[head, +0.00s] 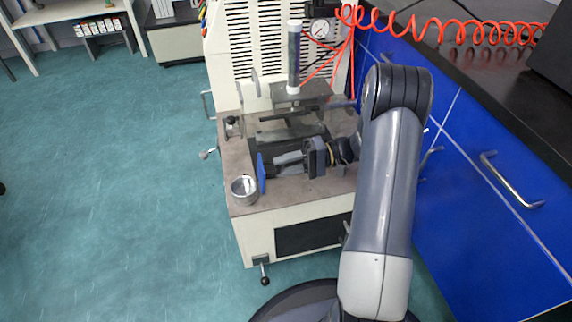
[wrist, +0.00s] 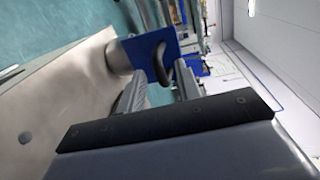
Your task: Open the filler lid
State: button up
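A small upright blue plate (head: 261,173) stands at the left front of the machine's top, and I take it to be the filler lid. In the wrist view the blue plate (wrist: 140,49) carries a curved black handle (wrist: 159,62) on its near face. My gripper (head: 279,163) reaches leftward over the machine top and points at the plate. In the wrist view my gripper's two grey fingers (wrist: 160,76) are apart, with the handle between or just beyond their tips. Gaps show beside the handle, so I see no firm grasp. Contact cannot be told.
A round metal cup (head: 244,190) stands at the machine top's left front corner, close to the plate. A vertical cylinder and press frame (head: 294,60) rise behind my gripper. Blue cabinets (head: 487,200) stand close on the right. The floor (head: 110,200) on the left is clear.

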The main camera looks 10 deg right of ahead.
jog(key=d+p, duration=0.2)
jog(key=d, duration=0.8)
jog(key=shift+d+r+p, duration=0.35)
jog(key=shift+d+r, duration=0.05)
jog(key=shift+r, duration=0.05)
jog(key=shift+a, duration=0.15)
jog(key=a+b, duration=0.1)
jog(key=a, duration=0.2)
jog(key=a+b, duration=0.1)
jog(key=a, duration=0.3)
jog(key=a+f+b, duration=0.1)
jog(key=a, duration=0.2)
jog(key=shift+a, duration=0.35)
jog(key=shift+r+p, duration=0.2)
jog(key=shift+p, duration=0.1)
